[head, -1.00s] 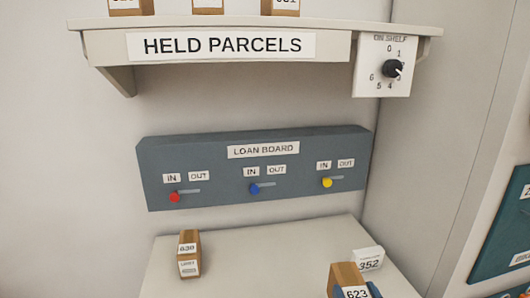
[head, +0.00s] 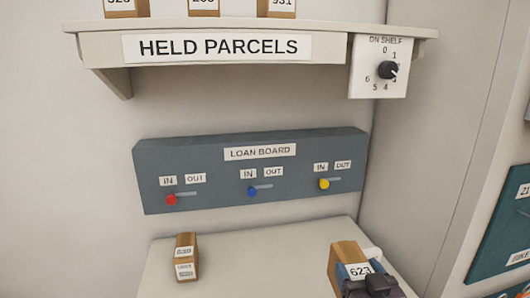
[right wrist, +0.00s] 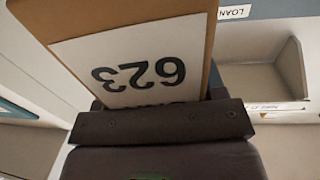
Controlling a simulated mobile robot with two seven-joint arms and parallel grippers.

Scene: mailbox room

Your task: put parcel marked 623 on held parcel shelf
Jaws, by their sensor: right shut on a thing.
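The parcel marked 623 (head: 341,256) is a brown box with a white label, at the lower right of the head view. My right gripper (head: 368,284) is shut on it from the near side. In the right wrist view the parcel's label (right wrist: 135,70) appears upside down, close against the dark gripper (right wrist: 165,123). The held parcel shelf (head: 85,50), signed HELD PARCELS, is on the wall above, with several brown parcels' lower parts showing on it. My left gripper is not in view.
A grey loan board (head: 215,208) with red, blue and yellow sliders hangs below the shelf. An ON SHELF dial (head: 387,70) is at the shelf's right end. Another brown parcel (head: 186,248) stands on the pale counter (head: 265,265).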

